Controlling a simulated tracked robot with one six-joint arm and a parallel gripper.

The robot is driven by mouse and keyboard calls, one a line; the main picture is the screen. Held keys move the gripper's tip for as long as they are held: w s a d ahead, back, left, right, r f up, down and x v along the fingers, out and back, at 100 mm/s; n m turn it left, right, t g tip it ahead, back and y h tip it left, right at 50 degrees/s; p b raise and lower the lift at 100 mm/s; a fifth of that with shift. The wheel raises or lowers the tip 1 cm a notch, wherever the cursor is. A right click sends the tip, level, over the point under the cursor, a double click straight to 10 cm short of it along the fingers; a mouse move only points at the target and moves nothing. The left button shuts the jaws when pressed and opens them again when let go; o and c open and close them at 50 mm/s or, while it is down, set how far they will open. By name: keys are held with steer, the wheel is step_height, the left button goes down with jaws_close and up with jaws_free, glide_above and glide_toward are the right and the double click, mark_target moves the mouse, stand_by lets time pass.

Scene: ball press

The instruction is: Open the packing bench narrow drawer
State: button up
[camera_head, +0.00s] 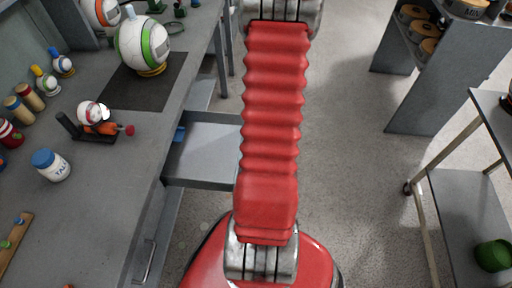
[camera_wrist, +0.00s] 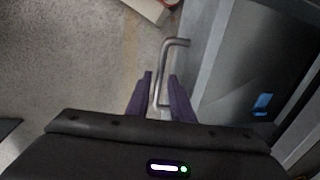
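A grey drawer (camera_head: 206,150) stands pulled out from the packing bench (camera_head: 100,215); its front is hidden behind my red arm in the head view. In the wrist view the drawer's inside (camera_wrist: 250,60) is at the right, with a small blue thing (camera_wrist: 262,101) in it. Its metal bar handle (camera_wrist: 176,42) stands out from the drawer front. My gripper (camera_wrist: 161,75) has its two purple fingers on either side of the handle bar. A small gap shows between the fingers and the bar, so it looks open. My gripper is not visible in the head view.
A second handle (camera_head: 146,262) is on the bench front nearer me. The bench top carries a talc jar (camera_head: 52,166), a ball press (camera_head: 95,125) and a large ball (camera_head: 142,44). A cart (camera_head: 465,190) stands at the right, with bare floor between.

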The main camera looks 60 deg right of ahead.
steer(key=shift+o, duration=0.8)
steer(key=shift+a, duration=0.1)
steer(key=shift+r, duration=0.1)
step_height(320, 180, up, 13)
steer(key=s+d, duration=0.1)
steer(key=s, duration=0.1)
steer(key=shift+s+r, duration=0.15)
stand_by(0.5)
